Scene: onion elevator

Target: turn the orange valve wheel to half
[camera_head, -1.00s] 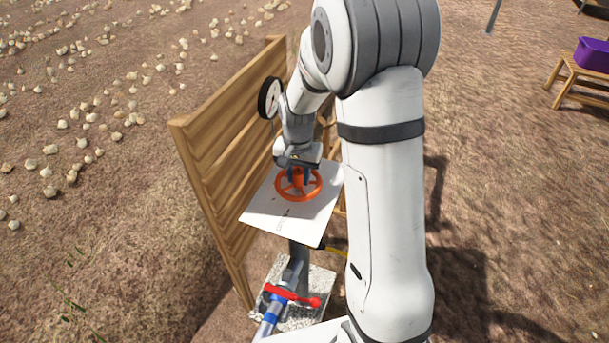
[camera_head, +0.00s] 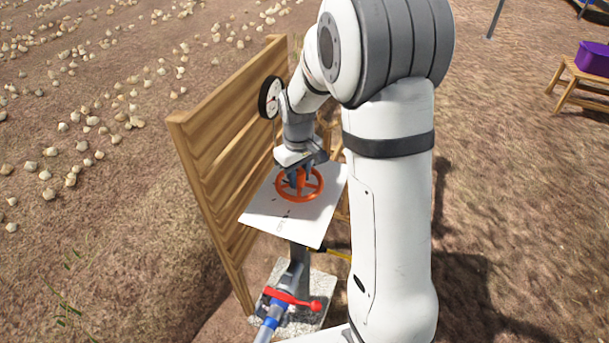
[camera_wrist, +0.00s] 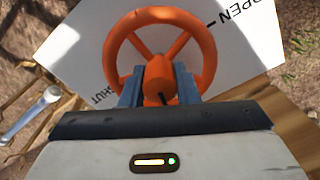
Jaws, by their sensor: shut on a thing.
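The orange valve wheel (camera_head: 312,190) lies on a white plate (camera_head: 275,212) in front of the wooden panel. In the wrist view the wheel (camera_wrist: 204,50) shows its rim, spokes and hub, with a dark mark low on the hub. The plate (camera_wrist: 85,50) carries the word OPEN at the upper right and SHUT at the lower left. My gripper (camera_head: 299,180) reaches down onto the wheel from above. In the wrist view its two fingers (camera_wrist: 158,88) stand either side of the orange hub and are shut on it. The lowest part of the rim is hidden behind my gripper.
A wooden slatted panel (camera_head: 215,130) stands close to the left, with a round gauge (camera_head: 270,97) beside my wrist. Below are a red-handled pipe valve (camera_head: 290,298) and a concrete block (camera_head: 318,290). A purple crate (camera_head: 593,57) sits on a wooden bench at far right.

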